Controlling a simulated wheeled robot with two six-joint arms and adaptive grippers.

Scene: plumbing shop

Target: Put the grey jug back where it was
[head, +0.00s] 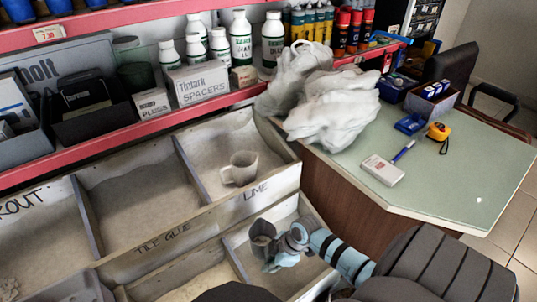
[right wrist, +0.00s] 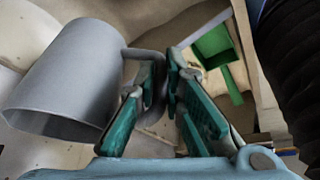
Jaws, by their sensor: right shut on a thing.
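The grey jug (head: 263,236) is at the front right compartment, in front of the wall lettered LIME. My right gripper (head: 283,247) is at the jug's right side. In the right wrist view the jug (right wrist: 68,85) lies to the left, looking tilted, and its handle is between the fingers of my right gripper (right wrist: 165,92), shut on it. I cannot tell whether the jug touches the compartment floor. My left gripper is not in view.
Wooden dividers (head: 190,170) separate the bins. A green scoop (right wrist: 215,48) shows in the right wrist view. A white plastic bag (head: 335,105) sits on the green-topped counter (head: 450,180) at the right. A red-edged shelf (head: 130,128) with bottles runs behind.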

